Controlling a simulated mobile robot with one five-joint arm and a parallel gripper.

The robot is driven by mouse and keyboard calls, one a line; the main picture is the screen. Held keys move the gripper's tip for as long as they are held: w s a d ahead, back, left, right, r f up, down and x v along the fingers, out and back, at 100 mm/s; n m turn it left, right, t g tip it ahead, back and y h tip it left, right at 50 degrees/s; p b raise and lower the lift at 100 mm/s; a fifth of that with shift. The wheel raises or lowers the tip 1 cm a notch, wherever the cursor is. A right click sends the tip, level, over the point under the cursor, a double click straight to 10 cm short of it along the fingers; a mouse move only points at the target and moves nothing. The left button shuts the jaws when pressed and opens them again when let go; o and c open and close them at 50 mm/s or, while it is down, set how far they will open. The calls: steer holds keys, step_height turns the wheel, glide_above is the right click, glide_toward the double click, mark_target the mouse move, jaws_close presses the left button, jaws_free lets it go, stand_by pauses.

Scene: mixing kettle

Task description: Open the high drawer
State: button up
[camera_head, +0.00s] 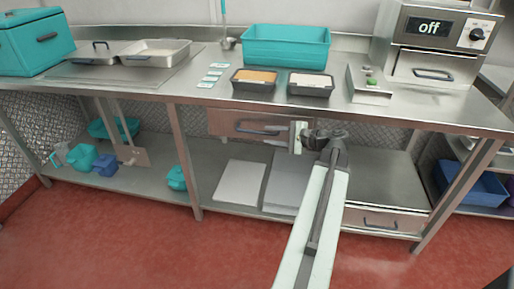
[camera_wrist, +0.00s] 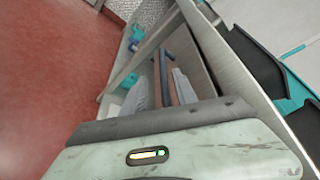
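The high drawer (camera_head: 225,122) is a brownish metal front just under the counter edge, left of my gripper in the head view. It looks shut. Its dark bar handle (camera_head: 258,130) runs sideways across the front. My gripper (camera_head: 300,137) is by the right end of this drawer, close to the handle's right end. I cannot tell whether they touch. In the wrist view the drawer front seems to be the grey panel (camera_wrist: 205,45), with a dark handle bar (camera_wrist: 157,80) standing off it. My gripper body fills the bottom there.
The steel counter (camera_head: 430,115) overhangs the drawer. Two dark tubs (camera_head: 254,80) and a teal bin (camera_head: 285,45) stand on it. A low drawer (camera_head: 380,220) lies at the lower right. A table leg (camera_head: 184,160) stands left of the high drawer. The red floor in front is clear.

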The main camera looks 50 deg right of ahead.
mark_target(262, 132)
steer(key=shift+s+d+r, duration=0.15)
steer(key=shift+s+d, duration=0.25)
steer(key=shift+d, duration=0.1)
steer(key=b+x, duration=0.1)
steer(key=x, duration=0.7)
steer(key=shift+r, duration=0.1)
jaws_close()
stand_by(0.5)
